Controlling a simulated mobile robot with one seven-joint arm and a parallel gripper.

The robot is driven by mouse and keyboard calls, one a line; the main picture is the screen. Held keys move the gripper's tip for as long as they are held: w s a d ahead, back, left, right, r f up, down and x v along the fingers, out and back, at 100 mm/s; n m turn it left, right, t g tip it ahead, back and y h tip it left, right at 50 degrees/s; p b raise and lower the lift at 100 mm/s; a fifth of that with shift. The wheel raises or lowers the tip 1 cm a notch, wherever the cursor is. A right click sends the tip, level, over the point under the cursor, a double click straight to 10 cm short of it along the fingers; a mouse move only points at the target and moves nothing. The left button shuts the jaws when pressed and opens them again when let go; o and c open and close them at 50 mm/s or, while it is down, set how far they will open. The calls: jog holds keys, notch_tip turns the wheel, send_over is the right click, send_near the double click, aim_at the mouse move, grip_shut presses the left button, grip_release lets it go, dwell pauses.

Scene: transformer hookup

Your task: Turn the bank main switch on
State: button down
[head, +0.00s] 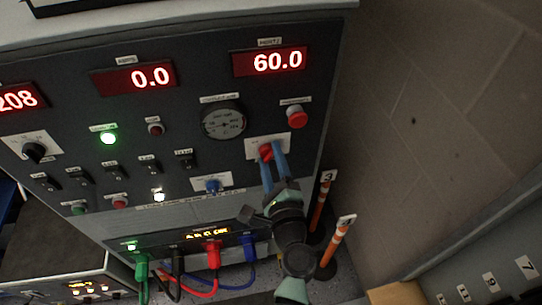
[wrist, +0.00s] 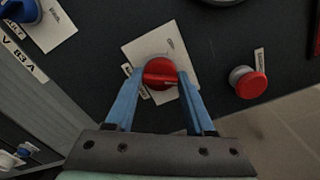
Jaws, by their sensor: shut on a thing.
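A red rotary switch knob (head: 265,152) sits on a white plate at the lower right of the dark panel in the head view. It also shows in the wrist view (wrist: 160,74), with its raised grip bar lying about level across the picture. My gripper (head: 272,158) has its blue fingers on either side of this knob. In the wrist view the fingertips (wrist: 160,78) close on the ends of the grip bar. The small lettering on the switch plate is too small to read, so I cannot tell its marked position.
A red push button (head: 297,117) stands close to the upper right of the knob. A blue knob (head: 212,186) is to the left. Red displays (head: 270,61) read 60.0 and 0.0. Orange-striped posts (head: 335,240) stand right of my arm. Coloured cables (head: 212,256) plug in below.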

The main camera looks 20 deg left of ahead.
jog(key=shift+m+p, duration=0.3)
jog(key=shift+m, duration=1)
jog(key=shift+c, duration=1.3)
grip_release()
jog(key=b+v, duration=0.1)
jog(key=v, duration=1.2)
